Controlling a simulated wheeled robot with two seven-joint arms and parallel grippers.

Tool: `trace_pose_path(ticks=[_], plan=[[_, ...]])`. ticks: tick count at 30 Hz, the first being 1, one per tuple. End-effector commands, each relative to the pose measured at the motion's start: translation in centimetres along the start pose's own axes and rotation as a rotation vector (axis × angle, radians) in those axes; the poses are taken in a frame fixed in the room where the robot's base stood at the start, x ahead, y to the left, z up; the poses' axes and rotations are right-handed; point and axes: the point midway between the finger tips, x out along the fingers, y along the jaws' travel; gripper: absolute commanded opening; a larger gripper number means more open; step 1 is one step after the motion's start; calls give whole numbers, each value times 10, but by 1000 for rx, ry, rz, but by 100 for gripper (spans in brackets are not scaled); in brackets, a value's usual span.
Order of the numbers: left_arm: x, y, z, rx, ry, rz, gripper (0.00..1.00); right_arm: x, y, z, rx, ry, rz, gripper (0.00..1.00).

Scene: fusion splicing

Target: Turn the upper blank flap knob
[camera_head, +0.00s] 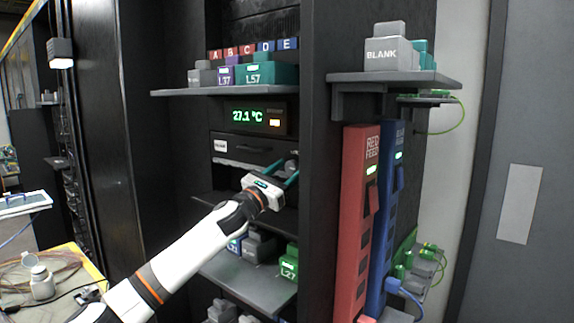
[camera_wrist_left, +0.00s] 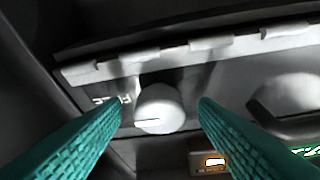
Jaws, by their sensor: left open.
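The dark upper flap carries a BLANK label (camera_head: 221,146) in the head view, just below the temperature display. A round pale grey knob (camera_wrist_left: 159,108) with a slot line on its face sits on the flap in the left wrist view. My left gripper (camera_head: 282,171) reaches the right part of the flap from below. In the left wrist view my left gripper (camera_wrist_left: 160,112) is open, with one teal finger on each side of the knob. Gaps show between knob and fingertips, and contact is not visible. My right gripper is not in view.
The display (camera_head: 257,119) reads 27.1 °C. Above it, a shelf (camera_head: 225,92) holds labelled blocks. A lower shelf (camera_head: 245,280) holds more blocks. A red feed strip (camera_head: 358,220) and a blue strip (camera_head: 390,210) stand right. A grey angular part (camera_wrist_left: 285,100) lies near the right finger.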

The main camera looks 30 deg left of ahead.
Motion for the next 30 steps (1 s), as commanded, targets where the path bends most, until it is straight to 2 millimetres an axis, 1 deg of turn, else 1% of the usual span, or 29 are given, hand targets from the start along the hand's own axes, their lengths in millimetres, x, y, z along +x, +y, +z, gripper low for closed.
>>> trace_pose_path(ticks=[9, 11, 15, 17, 18, 25, 30], plan=[[2, 0, 1, 0, -1, 0, 54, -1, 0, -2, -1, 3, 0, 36], [2, 0, 1, 0, -1, 0, 44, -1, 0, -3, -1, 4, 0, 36], [2, 0, 1, 0, -1, 0, 21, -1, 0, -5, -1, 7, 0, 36], [2, 0, 1, 0, -1, 0, 11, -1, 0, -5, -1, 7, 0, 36], [2, 0, 1, 0, -1, 0, 9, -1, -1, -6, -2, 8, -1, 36], [2, 1, 1, -23, -1, -9, 9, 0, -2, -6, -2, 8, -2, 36], [2, 2, 1, -88, 0, -35, 9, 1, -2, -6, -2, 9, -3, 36]])
